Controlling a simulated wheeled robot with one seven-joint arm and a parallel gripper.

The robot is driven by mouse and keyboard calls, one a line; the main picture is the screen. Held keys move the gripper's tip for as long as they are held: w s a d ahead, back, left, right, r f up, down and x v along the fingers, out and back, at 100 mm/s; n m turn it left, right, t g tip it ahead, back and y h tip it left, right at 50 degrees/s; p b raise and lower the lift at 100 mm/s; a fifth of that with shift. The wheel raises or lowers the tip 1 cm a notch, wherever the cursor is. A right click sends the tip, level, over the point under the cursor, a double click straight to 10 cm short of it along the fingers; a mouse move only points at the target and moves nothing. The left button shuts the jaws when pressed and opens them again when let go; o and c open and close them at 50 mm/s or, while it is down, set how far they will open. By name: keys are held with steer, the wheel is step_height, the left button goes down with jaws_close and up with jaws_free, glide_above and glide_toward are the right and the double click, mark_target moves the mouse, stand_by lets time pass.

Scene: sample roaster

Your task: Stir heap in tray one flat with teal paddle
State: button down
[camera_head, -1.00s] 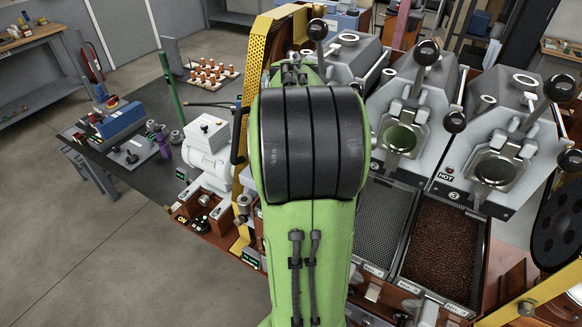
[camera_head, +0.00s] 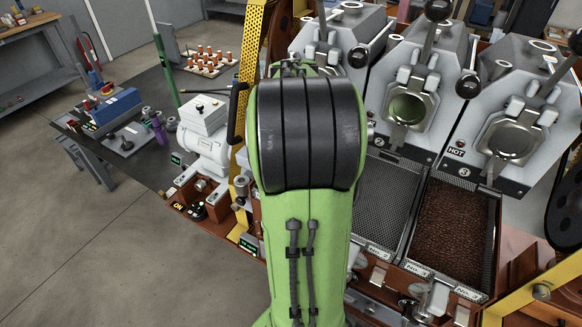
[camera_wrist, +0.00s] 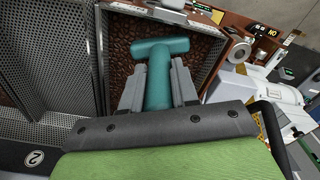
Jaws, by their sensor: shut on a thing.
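The teal paddle (camera_wrist: 157,88) shows in the wrist view as a T shape, with its crossbar (camera_wrist: 160,47) toward the top of the picture. My gripper (camera_wrist: 158,66) is shut on its shaft, one grey finger on each side. Behind the paddle is a tray (camera_wrist: 103,55) holding dark brown beans (camera_wrist: 122,62), which I take to be tray one. Whether the paddle touches the beans I cannot tell, and the heap's shape is partly hidden by paddle and fingers. In the head view my green arm hides this tray, the gripper and the paddle.
The perforated tray two (camera_head: 385,200) looks empty, and tray three (camera_head: 490,245) holds brown beans. Grey roaster heads with black ball-tipped levers (camera_head: 437,12) stand behind the trays. A yellow perforated guard (camera_head: 250,60) and a white motor (camera_head: 205,130) are left of my arm.

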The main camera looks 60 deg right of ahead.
steer(key=w, duration=0.1)
steer(key=w+p, duration=0.1)
steer(key=w, duration=0.1)
steer(key=shift+w+a+p, duration=0.2)
steer(key=shift+w+p, duration=0.05)
steer(key=shift+p, duration=0.05)
stand_by(0.6)
steer(key=s, duration=0.2)
steer(key=s+b, duration=0.1)
steer(key=s, duration=0.3)
steer(key=shift+s+d, duration=0.3)
steer(key=shift+d, duration=0.05)
steer(key=shift+w, duration=0.1)
